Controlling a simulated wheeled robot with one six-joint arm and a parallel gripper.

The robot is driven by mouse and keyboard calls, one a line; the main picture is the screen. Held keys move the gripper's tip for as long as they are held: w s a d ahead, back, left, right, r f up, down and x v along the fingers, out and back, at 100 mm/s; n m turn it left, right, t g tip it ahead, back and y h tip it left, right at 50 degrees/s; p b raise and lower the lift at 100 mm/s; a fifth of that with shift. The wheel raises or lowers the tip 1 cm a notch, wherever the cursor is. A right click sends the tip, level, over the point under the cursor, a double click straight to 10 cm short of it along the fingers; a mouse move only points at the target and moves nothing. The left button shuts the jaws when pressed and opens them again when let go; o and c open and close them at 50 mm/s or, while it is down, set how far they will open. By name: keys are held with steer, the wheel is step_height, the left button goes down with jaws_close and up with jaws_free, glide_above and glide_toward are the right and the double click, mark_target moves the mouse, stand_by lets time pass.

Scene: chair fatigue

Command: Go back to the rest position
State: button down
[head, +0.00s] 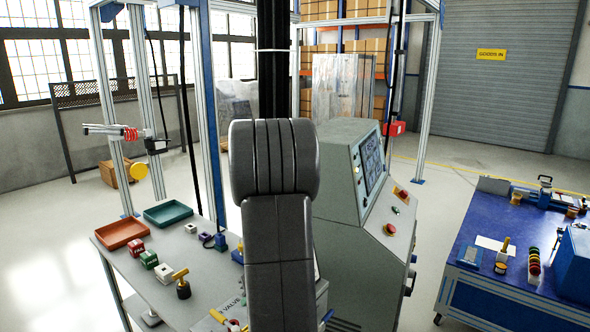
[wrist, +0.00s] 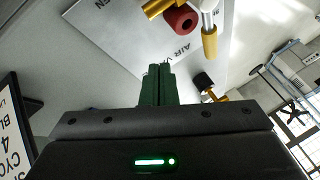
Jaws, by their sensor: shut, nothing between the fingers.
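My gripper (wrist: 157,70) shows in the wrist view with its two dark green fingers together and nothing between them. The fingers point toward a pale plate (wrist: 125,40) lettered "AIR V", with a red round part (wrist: 183,20) and a yellow-ended lever (wrist: 209,42) on it. The fingertips appear apart from these parts. In the head view, my dark grey arm (head: 280,240) stands in the middle and hides my gripper. The valve plate (head: 232,303) shows partly at the arm's lower left.
The grey bench (head: 165,275) holds a red-brown tray (head: 121,233), a green tray (head: 168,213), small blocks and a yellow-handled tool (head: 182,284). A control cabinet (head: 345,225) stands close on the right. A blue-topped table (head: 480,225) is farther right. Open floor lies between cabinet and table.

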steer(key=shift+d+r, duration=2)
steer(key=shift+d, duration=0.1)
